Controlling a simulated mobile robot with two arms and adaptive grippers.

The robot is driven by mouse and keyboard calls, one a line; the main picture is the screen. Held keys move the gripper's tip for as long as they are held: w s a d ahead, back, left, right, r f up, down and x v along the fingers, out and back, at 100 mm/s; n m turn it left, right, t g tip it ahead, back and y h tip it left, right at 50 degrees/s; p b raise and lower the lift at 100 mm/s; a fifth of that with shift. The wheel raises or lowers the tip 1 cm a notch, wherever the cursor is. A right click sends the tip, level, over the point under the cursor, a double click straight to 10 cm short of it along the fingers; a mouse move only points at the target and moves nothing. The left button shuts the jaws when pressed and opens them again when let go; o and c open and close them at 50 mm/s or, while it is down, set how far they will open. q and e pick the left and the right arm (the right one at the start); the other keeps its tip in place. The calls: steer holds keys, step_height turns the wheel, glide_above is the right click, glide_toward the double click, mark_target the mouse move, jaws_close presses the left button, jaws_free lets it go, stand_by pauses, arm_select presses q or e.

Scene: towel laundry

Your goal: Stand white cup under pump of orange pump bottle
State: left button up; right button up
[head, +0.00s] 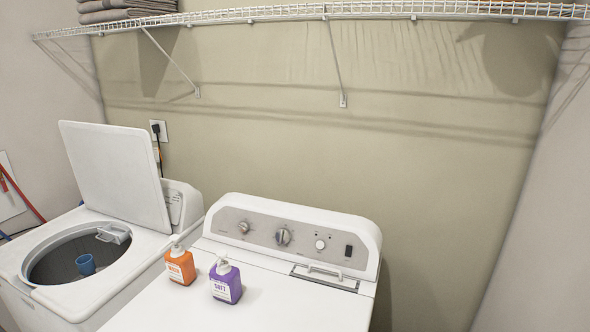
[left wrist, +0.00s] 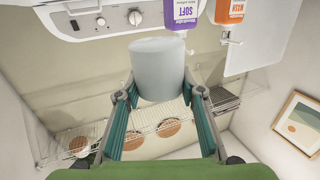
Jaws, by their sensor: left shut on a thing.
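My left gripper (left wrist: 160,98) is shut on a plain white cup (left wrist: 158,66), with one finger on each side of it, in the left wrist view. The wrist picture is upside down. The orange pump bottle (head: 180,266) stands upright on the dryer top beside the purple pump bottle. Its white pump faces up in the head view. In the left wrist view the orange bottle (left wrist: 230,10) is at the top right, apart from the cup. Neither gripper nor the white cup shows in the head view.
A purple pump bottle (head: 225,282) stands just right of the orange one. The dryer's control panel (head: 293,240) rises behind. The washer (head: 60,290) at left has its lid (head: 115,175) up and a blue cup (head: 86,264) inside. A wire shelf (head: 325,12) hangs above.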

arm_select(q)
steer(key=s+b, duration=0.2)
steer(key=s, duration=0.2)
steer(key=s+f+b, duration=0.1)
steer(key=s+b, duration=0.1)
steer(key=s, duration=0.1)
steer(key=s+a+f+b, duration=0.1)
steer(key=s+b, duration=0.1)
steer(key=s, duration=0.2)
steer(key=shift+s+f, duration=0.1)
steer(key=shift+s, duration=0.2)
steer(key=s+r+b, duration=0.1)
steer(key=s, duration=0.1)
steer(key=s+b, duration=0.1)
steer(key=s, duration=0.1)
steer(key=s+r+b, duration=0.1)
steer(key=s, duration=0.1)
steer(key=shift+a+r, duration=0.25)
steer(key=shift+r, duration=0.05)
